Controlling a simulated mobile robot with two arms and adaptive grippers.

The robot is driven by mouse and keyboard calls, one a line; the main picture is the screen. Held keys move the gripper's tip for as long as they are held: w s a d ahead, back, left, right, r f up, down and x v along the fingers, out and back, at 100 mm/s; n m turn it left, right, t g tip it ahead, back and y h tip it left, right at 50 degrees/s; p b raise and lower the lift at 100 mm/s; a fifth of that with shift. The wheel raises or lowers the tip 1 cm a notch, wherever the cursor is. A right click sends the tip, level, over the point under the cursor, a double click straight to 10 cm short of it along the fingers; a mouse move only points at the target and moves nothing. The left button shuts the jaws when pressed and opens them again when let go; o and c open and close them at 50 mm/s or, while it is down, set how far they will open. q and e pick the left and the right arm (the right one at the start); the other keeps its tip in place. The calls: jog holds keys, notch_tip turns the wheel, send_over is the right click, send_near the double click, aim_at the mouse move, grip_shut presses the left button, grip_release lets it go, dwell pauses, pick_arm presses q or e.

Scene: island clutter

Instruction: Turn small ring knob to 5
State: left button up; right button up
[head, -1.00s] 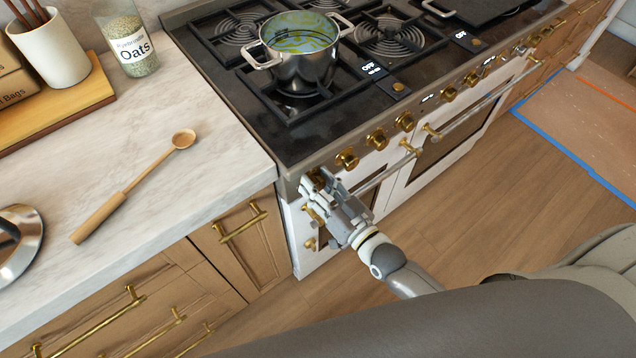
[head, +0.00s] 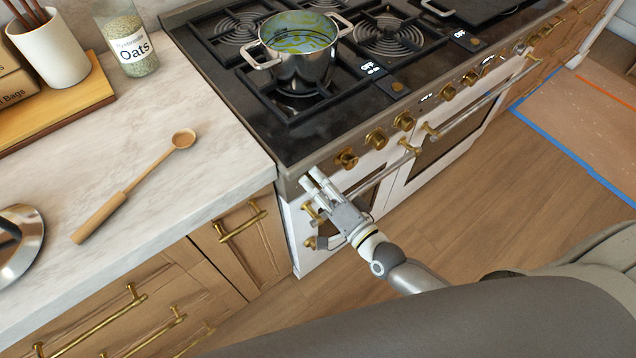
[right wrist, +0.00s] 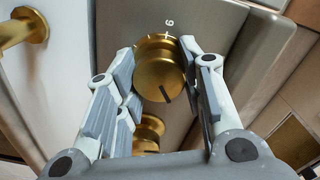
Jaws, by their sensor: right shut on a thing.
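A gold ring knob (right wrist: 158,68) is on the grey front panel of the stove. In the right wrist view it sits between the two fingers of my right gripper (right wrist: 165,75), which is shut on it. A short dark mark shows on the knob's lower part. One small white digit, like a 6 or 9, is printed on the panel just above it. In the head view my right gripper (head: 316,180) is at the near left end of the stove front, and its fingers hide this knob. My left gripper is not in view.
More gold knobs (head: 375,139) line the panel to the right, above gold oven handles (head: 380,172). A steel pot (head: 303,62) stands on the cooktop. The marble counter (head: 60,190) holds a wooden spoon (head: 125,190) and an oats jar (head: 127,42).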

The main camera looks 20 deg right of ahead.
jog(key=m+b, duration=0.1)
jog(key=m, duration=0.3)
jog(key=shift+f+m, duration=0.15)
jog(key=shift+m, duration=0.15)
jog(key=m+b, duration=0.2)
jog(key=m, duration=0.2)
jog(key=shift+f+m, duration=0.1)
jog(key=shift+m, duration=0.2)
jog(key=m+b, duration=0.2)
jog(key=m, duration=0.3)
jog(key=m+b, duration=0.1)
jog(key=m, duration=0.3)
jog(key=shift+s+a+m+b, duration=0.1)
jog(key=shift+m+b, duration=0.2)
jog(key=shift+b, duration=0.1)
jog(key=o, duration=1)
jog(key=shift+o, duration=0.2)
